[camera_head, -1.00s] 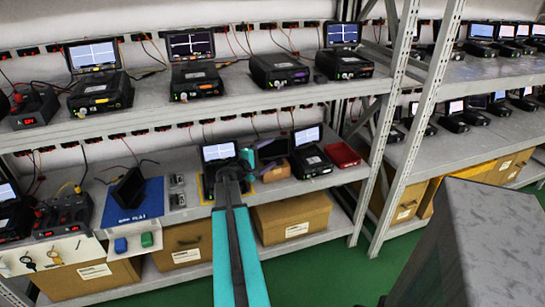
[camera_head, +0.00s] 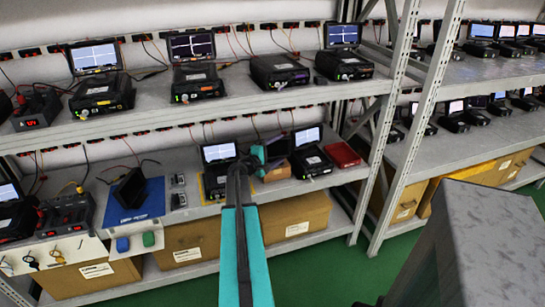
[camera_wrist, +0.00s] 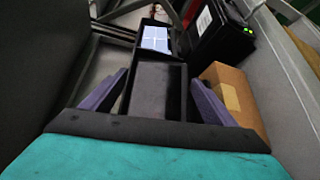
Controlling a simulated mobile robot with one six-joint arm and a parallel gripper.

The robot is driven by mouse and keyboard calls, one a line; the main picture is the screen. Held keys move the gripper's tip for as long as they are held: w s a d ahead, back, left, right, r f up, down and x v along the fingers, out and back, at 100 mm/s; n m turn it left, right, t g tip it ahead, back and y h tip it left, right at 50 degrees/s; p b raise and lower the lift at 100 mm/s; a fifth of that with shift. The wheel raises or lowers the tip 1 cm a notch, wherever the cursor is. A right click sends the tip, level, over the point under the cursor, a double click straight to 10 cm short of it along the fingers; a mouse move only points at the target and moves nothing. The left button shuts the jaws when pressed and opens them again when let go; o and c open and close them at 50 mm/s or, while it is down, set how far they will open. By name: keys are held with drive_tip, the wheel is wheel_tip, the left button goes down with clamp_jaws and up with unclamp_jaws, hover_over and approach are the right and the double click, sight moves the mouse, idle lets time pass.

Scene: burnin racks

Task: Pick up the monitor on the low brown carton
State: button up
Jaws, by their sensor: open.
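The monitor (camera_head: 278,147) is a small dark-screened panel standing at the low brown carton (camera_head: 277,173) on the lower shelf, between two lit units. My gripper (camera_head: 254,158) is just left of it in the head view and partly covers this area. In the wrist view, my gripper (camera_wrist: 158,100) is open, with one dark purple finger on each side of the monitor's dark panel (camera_wrist: 157,88). The carton shows to the right of the right finger (camera_wrist: 232,92). I cannot tell whether the fingers touch the monitor.
A lit unit (camera_head: 219,154) stands left of the gripper and another (camera_head: 311,160) right of the monitor. The upper shelf (camera_head: 225,97) runs above. A blue mat (camera_head: 134,205) lies left. Large cartons (camera_head: 292,222) stand below.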

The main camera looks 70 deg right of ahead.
drive_tip(key=shift+c, duration=0.3)
drive_tip(key=c, duration=1.1)
drive_tip(key=shift+o, duration=0.2)
drive_tip(key=shift+r, duration=0.1)
wheel_tip(320, 180, up, 10)
drive_tip(key=shift+b, duration=0.4)
